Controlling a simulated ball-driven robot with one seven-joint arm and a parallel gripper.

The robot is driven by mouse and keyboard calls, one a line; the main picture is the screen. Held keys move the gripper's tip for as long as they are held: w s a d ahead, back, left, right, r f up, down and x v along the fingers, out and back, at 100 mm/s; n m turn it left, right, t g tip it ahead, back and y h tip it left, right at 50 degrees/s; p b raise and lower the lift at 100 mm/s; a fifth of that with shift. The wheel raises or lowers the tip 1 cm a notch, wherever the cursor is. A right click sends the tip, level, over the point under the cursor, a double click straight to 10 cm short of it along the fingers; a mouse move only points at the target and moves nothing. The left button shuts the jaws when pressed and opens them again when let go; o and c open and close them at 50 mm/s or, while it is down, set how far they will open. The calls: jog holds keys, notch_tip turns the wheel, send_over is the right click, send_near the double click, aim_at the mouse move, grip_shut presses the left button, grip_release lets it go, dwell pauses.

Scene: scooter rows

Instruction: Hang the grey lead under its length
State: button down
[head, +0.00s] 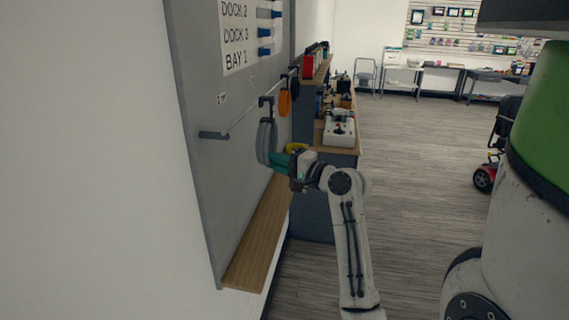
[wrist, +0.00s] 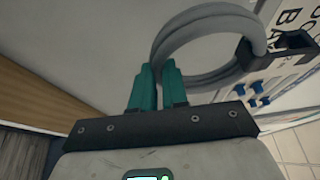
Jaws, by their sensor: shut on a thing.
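The grey lead (head: 265,141) is a coiled loop in front of the grey wall panel (head: 235,172). My gripper (head: 275,160), with teal fingers, is shut on the lower part of the coil. In the wrist view the fingers (wrist: 158,76) pinch the lead (wrist: 190,36) near its lower left end.
An orange lead (head: 285,103) hangs farther along the rail (head: 245,118). A dock sign (head: 236,36) with blue plugs is above. A wooden ledge (head: 262,232) runs below the panel. A cluttered bench stands just beyond my gripper. Open floor lies to the right.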

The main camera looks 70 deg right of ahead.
jog(key=shift+w+a+f+b, duration=0.1)
jog(key=shift+w+f+b, duration=0.2)
jog(key=shift+w, duration=0.55)
jog(key=shift+w+a+f+b, duration=0.1)
jog(key=shift+w+f+b, duration=0.2)
jog(key=shift+w, duration=0.5)
jog(key=shift+w+f+b, duration=0.2)
jog(key=shift+w+f, duration=0.2)
jog(key=shift+w, duration=0.45)
jog(key=c, duration=1.1)
grip_release()
jog(key=shift+f, duration=0.1)
jog(key=b+v, duration=0.2)
jog(key=v, duration=0.8)
jog(key=shift+s+a, duration=0.15)
jog(key=shift+s, duration=0.25)
